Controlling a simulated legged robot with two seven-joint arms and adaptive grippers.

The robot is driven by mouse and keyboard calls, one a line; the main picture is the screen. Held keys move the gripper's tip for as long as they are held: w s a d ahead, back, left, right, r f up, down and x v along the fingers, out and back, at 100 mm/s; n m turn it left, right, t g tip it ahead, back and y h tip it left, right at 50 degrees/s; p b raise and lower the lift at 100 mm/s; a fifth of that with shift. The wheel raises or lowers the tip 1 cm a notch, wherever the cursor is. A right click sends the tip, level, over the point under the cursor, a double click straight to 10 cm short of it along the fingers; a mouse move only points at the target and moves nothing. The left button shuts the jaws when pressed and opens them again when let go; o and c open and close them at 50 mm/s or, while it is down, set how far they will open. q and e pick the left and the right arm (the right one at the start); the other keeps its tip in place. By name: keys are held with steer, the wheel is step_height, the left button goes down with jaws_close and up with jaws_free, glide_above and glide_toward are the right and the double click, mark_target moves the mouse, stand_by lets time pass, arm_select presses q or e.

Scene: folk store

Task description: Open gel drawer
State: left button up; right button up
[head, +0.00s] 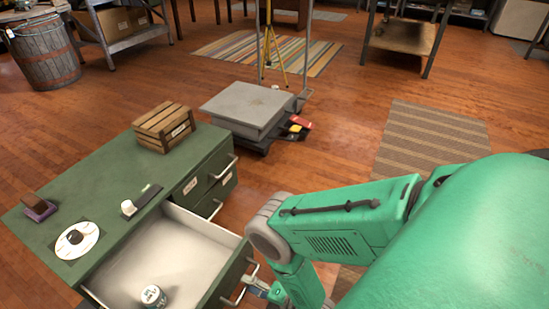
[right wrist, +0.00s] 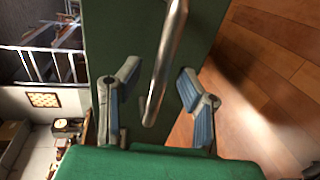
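A green cabinet (head: 75,195) stands at the lower left of the head view. Its near drawer (head: 190,225) is pulled out, showing a pale interior with a small white jar (head: 152,295) inside. A metal bar handle (head: 240,291) is on the drawer's green front. My right gripper (head: 262,288) is beside this handle, partly cut off by my arm. In the right wrist view, my right gripper (right wrist: 157,85) is open, its two fingers apart on either side of the handle (right wrist: 166,65); I see no clear contact. My left gripper is not in view.
A wooden crate (head: 164,127), a white plate (head: 77,240) and small items sit on the cabinet top. Closed drawers (head: 210,185) are beside the open one. A grey platform cart (head: 245,108) stands behind. Wooden floor and a striped rug (head: 430,140) are clear to the right.

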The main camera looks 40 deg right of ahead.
steer(key=v, duration=1)
steer(key=shift+s, duration=0.2)
steer(key=shift+a, duration=0.15)
steer(key=w+a+r+m+g+h, duration=0.2)
steer(key=w+m+g, duration=0.3)
steer(key=m, duration=0.4)
steer(key=s+d+r+m+g+h, duration=0.3)
steer(key=s+d+r+m+g, duration=0.2)
steer(key=s+r+m+g, duration=0.55)
step_height(320, 180, up, 14)
steer(key=s+m+t+p, duration=0.1)
steer(key=m+p, duration=0.1)
steer(key=p, duration=1.1)
steer(key=shift+r, duration=0.25)
